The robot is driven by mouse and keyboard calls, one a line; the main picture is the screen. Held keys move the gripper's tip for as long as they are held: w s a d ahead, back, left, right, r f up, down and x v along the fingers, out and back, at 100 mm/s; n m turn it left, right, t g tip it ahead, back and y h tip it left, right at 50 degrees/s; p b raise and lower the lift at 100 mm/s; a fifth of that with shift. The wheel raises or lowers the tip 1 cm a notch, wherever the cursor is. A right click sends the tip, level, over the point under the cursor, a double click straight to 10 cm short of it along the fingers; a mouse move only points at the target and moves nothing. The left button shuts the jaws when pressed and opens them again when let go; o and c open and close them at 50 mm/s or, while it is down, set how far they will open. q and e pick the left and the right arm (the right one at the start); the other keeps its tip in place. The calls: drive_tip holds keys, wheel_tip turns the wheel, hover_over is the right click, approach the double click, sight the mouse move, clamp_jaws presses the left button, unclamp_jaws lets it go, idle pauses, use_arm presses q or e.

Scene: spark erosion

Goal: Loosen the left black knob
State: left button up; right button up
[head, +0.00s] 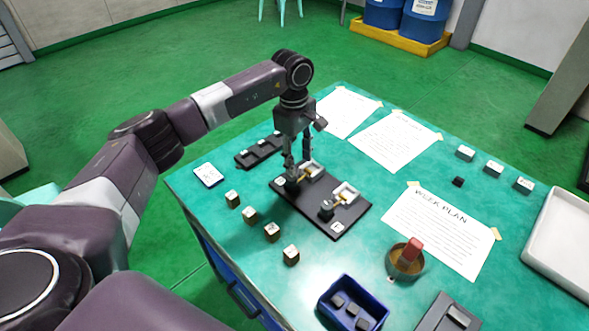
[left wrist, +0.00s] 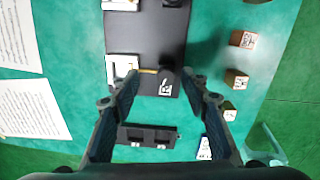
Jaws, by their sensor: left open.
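A black plate (head: 343,224) on the teal table carries two light metal clamps, each with a brass rod and a black knob. The left black knob (head: 291,184) is at the plate's far left end, partly covered by my left gripper (head: 296,172), which points down over it. In the left wrist view, the left black knob (left wrist: 168,76) lies between the open, spread fingers of my left gripper (left wrist: 163,80). I cannot tell whether a finger touches it. The right black knob (head: 326,208) stands clear. My right gripper is not in view.
A dark tray of small parts (head: 259,151) lies just beyond the plate. Several small cubes (head: 271,231) stand along the near side. A blue bin (head: 352,304), a round cup with a red item (head: 405,260) and paper sheets (head: 435,231) lie to the right.

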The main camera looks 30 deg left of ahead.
sight(292, 181)
use_arm(q)
drive_tip(key=shift+a+r+y, duration=0.15)
drive_tip(key=shift+a, duration=0.35)
drive_tip(key=shift+a+r+y, duration=0.15)
drive_tip(key=shift+a, duration=0.35)
drive_tip(key=shift+s+a+f, duration=0.1)
drive_tip(key=shift+a+f, duration=0.1)
wheel_tip(292, 181, down, 7)
drive_tip(key=shift+d+f+p, duration=0.1)
drive_tip(key=shift+p, duration=1)
drive_tip(key=shift+c, duration=0.3)
clamp_jaws()
